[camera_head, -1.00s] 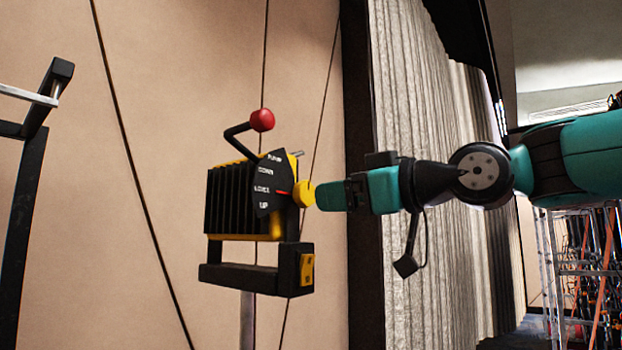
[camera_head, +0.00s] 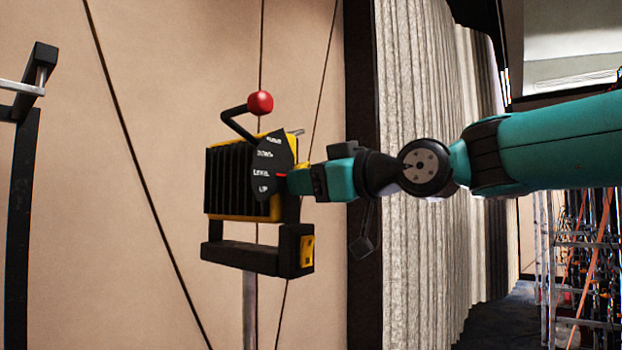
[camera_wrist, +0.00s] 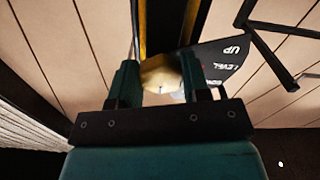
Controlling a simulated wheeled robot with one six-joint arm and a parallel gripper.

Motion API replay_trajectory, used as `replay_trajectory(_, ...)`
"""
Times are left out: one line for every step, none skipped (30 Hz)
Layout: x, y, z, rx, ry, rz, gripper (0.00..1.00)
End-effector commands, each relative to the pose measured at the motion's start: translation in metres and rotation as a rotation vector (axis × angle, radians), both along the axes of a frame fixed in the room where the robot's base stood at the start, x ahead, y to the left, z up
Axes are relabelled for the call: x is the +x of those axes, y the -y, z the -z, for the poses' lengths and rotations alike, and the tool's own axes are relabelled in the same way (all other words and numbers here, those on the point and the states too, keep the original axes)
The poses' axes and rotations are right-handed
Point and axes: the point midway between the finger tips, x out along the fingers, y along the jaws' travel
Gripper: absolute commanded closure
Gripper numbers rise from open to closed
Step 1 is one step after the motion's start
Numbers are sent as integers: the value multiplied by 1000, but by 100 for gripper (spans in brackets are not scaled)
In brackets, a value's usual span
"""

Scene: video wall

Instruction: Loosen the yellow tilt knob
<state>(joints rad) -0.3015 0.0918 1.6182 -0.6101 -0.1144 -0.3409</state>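The yellow tilt knob (camera_wrist: 160,73) sits between the two fingers of my gripper (camera_wrist: 160,84) in the wrist view. It nearly fills the gap. I cannot tell whether both fingers press on it. In the head view my gripper (camera_head: 290,181) reaches in from the right to the side of the tilt head and covers most of the knob. The tilt head (camera_head: 231,182) is a black ribbed block with yellow edges. Its black dial plate (camera_head: 268,163) has white lettering, and a red pointer lies near LEVEL. The plate also shows in the wrist view (camera_wrist: 222,58), beside the right finger.
A bent black lever with a red ball (camera_head: 260,102) rises above the head. A black bar with a yellow end (camera_head: 258,257) hangs below it, over a grey post (camera_head: 249,310). A dark frame (camera_head: 22,200) stands at far left. A pleated grey curtain (camera_head: 425,150) is behind my arm.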

Motion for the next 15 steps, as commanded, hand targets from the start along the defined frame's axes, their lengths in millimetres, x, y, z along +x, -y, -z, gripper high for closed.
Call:
replay_trajectory(0,0,0,0,0,0,81)
replay_trajectory(0,0,0,-1,1,0,81)
replay_trajectory(0,0,0,-2,3,0,81)
replay_trajectory(0,0,1,-4,5,0,81)
replay_trajectory(0,0,1,-6,9,0,81)
replay_trajectory(0,0,1,-10,15,0,81)
replay_trajectory(0,0,1,-14,21,-1,81)
replay_trajectory(0,0,2,-19,28,-1,81)
replay_trajectory(0,0,3,-27,38,-1,81)
replay_trajectory(0,0,3,-35,48,-1,80)
replay_trajectory(0,0,3,-45,60,-1,80)
replay_trajectory(0,0,4,-57,77,-1,80)
replay_trajectory(0,0,5,-68,92,-1,80)
replay_trajectory(0,0,5,-81,108,-1,80)
replay_trajectory(1,0,5,-97,131,-1,80)
